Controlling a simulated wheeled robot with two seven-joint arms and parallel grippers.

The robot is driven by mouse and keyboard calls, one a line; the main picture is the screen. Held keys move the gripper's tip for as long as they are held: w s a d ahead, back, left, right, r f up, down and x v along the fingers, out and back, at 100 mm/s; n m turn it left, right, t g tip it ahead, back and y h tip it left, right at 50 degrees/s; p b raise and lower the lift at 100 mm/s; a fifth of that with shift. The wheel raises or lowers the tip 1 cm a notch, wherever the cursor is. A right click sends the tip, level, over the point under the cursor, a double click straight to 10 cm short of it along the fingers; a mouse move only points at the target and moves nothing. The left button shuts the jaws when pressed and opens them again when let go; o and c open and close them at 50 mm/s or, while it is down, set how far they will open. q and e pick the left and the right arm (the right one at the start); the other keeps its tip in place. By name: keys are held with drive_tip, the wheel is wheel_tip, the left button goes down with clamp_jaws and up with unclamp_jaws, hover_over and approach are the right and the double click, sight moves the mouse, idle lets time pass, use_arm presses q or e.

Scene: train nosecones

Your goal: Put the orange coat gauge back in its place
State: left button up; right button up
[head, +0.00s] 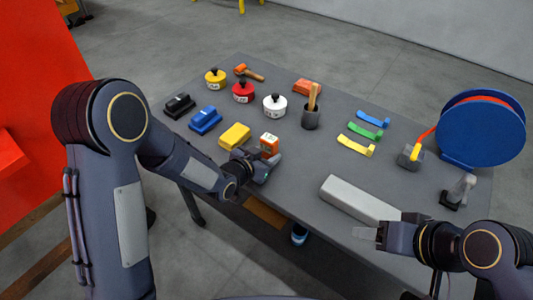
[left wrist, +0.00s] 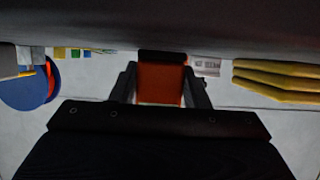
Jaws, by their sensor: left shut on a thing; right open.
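The orange coat gauge (head: 269,143) is a small boxy device with a pale display, in the middle of the table in the head view. My left gripper (head: 267,159) is shut on it, at the near side of the tabletop. In the left wrist view the orange body (left wrist: 160,84) sits between the two dark fingers. I cannot tell whether it touches the table. My right gripper (head: 372,238) is open and empty, near the table's front right edge.
A yellow block (head: 235,136) lies just left of the gauge.

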use_arm(q)
drive_tip(key=shift+f, duration=0.15)
drive_tip(key=o, duration=1.1)
drive_tip(key=shift+c, duration=0.2)
drive_tip(key=shift+r, duration=0.3)
drive_tip(key=b+v, duration=0.1)
drive_tip(key=v, duration=1.1)
drive_tip(key=shift+f, duration=0.2)
